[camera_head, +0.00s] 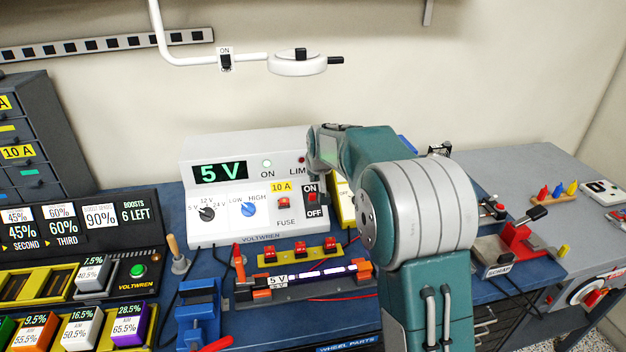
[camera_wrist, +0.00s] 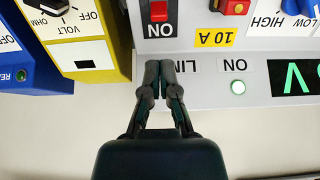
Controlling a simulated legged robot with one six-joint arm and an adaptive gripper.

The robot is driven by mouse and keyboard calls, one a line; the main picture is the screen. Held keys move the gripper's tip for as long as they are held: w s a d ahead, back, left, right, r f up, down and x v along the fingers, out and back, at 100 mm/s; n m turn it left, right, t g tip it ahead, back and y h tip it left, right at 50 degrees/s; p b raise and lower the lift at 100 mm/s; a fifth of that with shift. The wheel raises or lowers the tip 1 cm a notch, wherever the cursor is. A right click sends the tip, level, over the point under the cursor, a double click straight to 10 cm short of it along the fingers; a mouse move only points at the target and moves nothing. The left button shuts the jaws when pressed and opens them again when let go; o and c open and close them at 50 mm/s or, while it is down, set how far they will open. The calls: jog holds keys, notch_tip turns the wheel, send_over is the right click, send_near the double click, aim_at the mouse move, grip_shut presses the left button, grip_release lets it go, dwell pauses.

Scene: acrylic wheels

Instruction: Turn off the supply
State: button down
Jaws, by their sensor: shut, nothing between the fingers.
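The supply (camera_head: 215,222) is a white sloped box on the blue bench, with a green "5 V" display. The red supply switch (camera_head: 312,198) is at the panel's right, between ON and OFF labels. In the wrist view, which is upside down, the red switch (camera_wrist: 158,11) shows at the top edge with ON below it. My gripper (camera_wrist: 165,66) is shut and empty, its fingertips near the panel on the ON side of the switch. Contact cannot be told.
A yellow meter (camera_wrist: 92,55) stands close beside the supply. A fuse holder (camera_head: 283,202) and knobs are left of the switch. A rail with red blocks (camera_head: 300,252) lies in front. A white lamp arm (camera_head: 297,63) hangs above.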

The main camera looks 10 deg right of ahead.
aim_at(313, 196)
jog(key=x, duration=0.7)
jog(key=shift+w+a+f, duration=0.1)
jog(key=shift+w+f, duration=0.15)
jog(key=shift+f, duration=0.1)
jog(key=shift+s+f+t, duration=0.1)
jog(key=shift+s+t, duration=0.25)
jog(key=shift+t, duration=0.4)
jog(key=shift+s+t, duration=0.35)
jog(key=shift+t, duration=0.4)
jog(key=shift+s+f+t, duration=0.1)
jog(key=shift+s+t, duration=0.2)
jog(key=shift+t, duration=0.4)
jog(key=shift+s, duration=0.1)
jog(key=shift+s+f, duration=0.2)
jog(key=shift+s, duration=0.35)
jog(key=shift+s, duration=0.65)
jog(key=shift+s+r, duration=0.1)
